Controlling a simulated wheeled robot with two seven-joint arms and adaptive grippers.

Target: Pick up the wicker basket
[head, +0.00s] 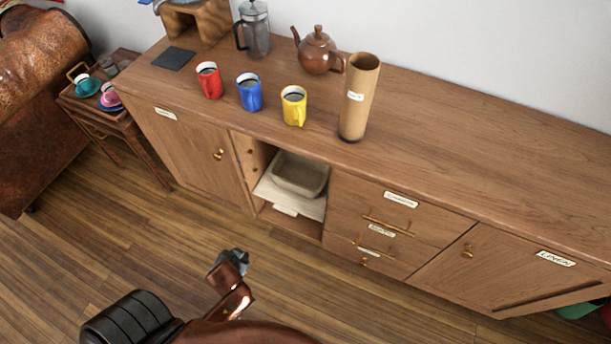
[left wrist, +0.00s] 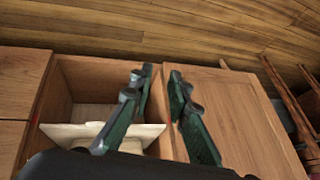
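The wicker basket (head: 299,174) is a low, grey-beige, rounded tray-like basket. In the head view it sits in the open compartment of the wooden sideboard, on a pale sheet or board (head: 312,207) whose edge sticks out at the front. My left gripper (head: 235,262) is in front of the sideboard, below and left of the basket and apart from it. In the left wrist view its two fingers (left wrist: 160,80) are spread, with nothing between them, over the compartment's side edge. The basket is not clearly visible there. My right gripper is not in view.
The sideboard top (head: 450,140) carries red (head: 209,80), blue (head: 249,92) and yellow (head: 294,105) mugs, a brown teapot (head: 317,50), a French press (head: 254,28) and a tall cylinder (head: 359,97). Drawers (head: 380,232) flank the compartment at right, a closed door (head: 180,150) at left. The floor in front is clear.

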